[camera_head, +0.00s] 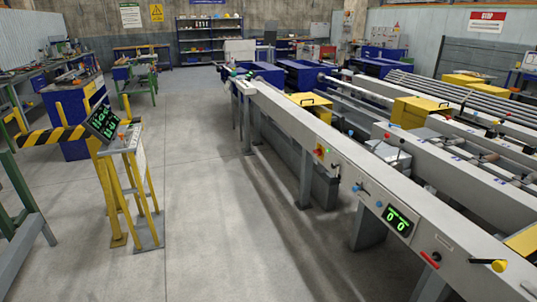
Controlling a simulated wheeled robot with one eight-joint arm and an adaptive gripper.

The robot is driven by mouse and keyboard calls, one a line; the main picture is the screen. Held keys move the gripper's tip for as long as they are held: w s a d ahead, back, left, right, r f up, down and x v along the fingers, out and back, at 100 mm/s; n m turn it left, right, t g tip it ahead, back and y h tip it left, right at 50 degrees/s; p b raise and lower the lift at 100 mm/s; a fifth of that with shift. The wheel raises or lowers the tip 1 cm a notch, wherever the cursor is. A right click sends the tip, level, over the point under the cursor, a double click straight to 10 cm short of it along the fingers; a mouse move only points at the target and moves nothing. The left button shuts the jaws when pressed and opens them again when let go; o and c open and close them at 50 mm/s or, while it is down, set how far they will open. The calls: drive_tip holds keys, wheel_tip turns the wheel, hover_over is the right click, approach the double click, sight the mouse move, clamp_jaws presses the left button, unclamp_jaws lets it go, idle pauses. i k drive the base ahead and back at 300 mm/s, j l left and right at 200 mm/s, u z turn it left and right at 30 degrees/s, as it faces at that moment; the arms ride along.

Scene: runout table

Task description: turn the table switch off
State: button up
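The long grey runout table (285,115) runs from the back centre to the front right. Further along the panel is a small blue-topped control (357,187), then a lit green display (397,220) showing zeros. A red handle (430,260) and a yellow-ended part (499,265) stick out nearest me. I cannot tell which control is the table switch, or its position. My gripper is not in view.
Bare concrete floor (200,200) lies open left of the table. A yellow-legged stand (125,180) with a tilted green-lit screen (102,122) stands on the left, by a black-and-yellow striped barrier (50,136). A green-framed bench (20,195) edges the far left. Shelves (208,40) stand at the back.

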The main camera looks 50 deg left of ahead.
sight(318, 152)
drive_tip(key=u, duration=1.6)
drive_tip(key=i+j, duration=0.6)
drive_tip(key=i, duration=0.15)
drive_tip(key=i+j, duration=0.65)
drive_tip(key=i+j+u, duration=0.1)
drive_tip(key=i+j, duration=0.5)
drive_tip(key=i, duration=0.2)
drive_tip(key=i+j, duration=0.55)
drive_tip(key=i, duration=0.2)
